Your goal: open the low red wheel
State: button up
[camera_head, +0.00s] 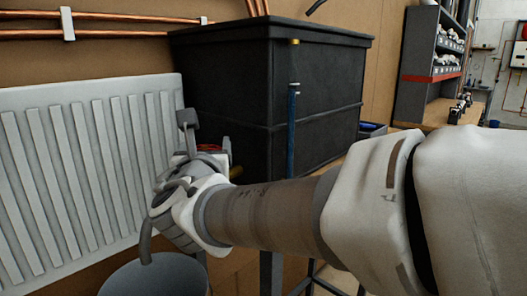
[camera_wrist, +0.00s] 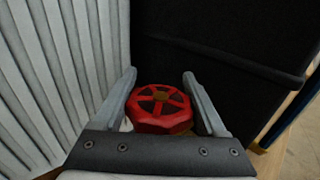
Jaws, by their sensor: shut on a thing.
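The low red wheel (camera_wrist: 160,109) is a red, spoked handwheel with a brownish hub, seen between my two fingers in the wrist view. My gripper (camera_wrist: 160,82) is shut on it, with one finger on each side of the rim. In the head view only a small red part of the wheel (camera_head: 209,147) shows; my wrist and gripper (camera_head: 190,140) hide the rest. The wheel sits low, between the radiator and the black tank.
A white ribbed radiator (camera_head: 85,170) stands at the left. A large black tank (camera_head: 225,85) is behind the wheel, with a blue upright pipe (camera_head: 292,130) at its front. A grey bucket (camera_head: 155,278) is below my wrist. Copper pipes (camera_head: 110,33) run along the wall.

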jog(key=n+g+y+b, duration=0.1)
jog(key=y+b, duration=0.1)
jog(key=b, duration=0.1)
jog(key=n+y+b, duration=0.2)
jog(key=b, duration=0.1)
jog(key=a+n+g+y+b, duration=0.1)
jog(key=y+b, duration=0.1)
jog(key=b, duration=0.1)
jog(key=shift+s+a+f+g, duration=0.1)
jog(key=shift+s+f+g, duration=0.15)
jog(key=shift+s+g, duration=0.05)
jog(key=shift+n+y+b, duration=0.3)
jog(key=shift+y, duration=0.1)
jog(key=shift+s+a+r+n+g+y+b, duration=0.1)
jog(key=shift+s+a+n+g+y+b, duration=0.1)
jog(key=shift+n+g+y+b, duration=0.4)
jog(key=shift+a+r+n+g+y+b, duration=0.1)
jog(key=shift+n+g+y+b, duration=0.35)
jog(key=shift+n+g+y, duration=0.55)
jog(key=shift+s+a+n+g+y, duration=0.15)
jog(key=shift+n+g+y, duration=0.25)
jog(key=shift+g+y, duration=0.2)
jog(key=shift+s+n+g+y, duration=0.25)
jog(key=shift+n+g+y, duration=0.8)
jog(key=shift+g, duration=0.55)
jog(key=shift+s+a+n+g, duration=0.1)
jog(key=shift+n+g, duration=0.45)
jog(key=shift+g, duration=0.05)
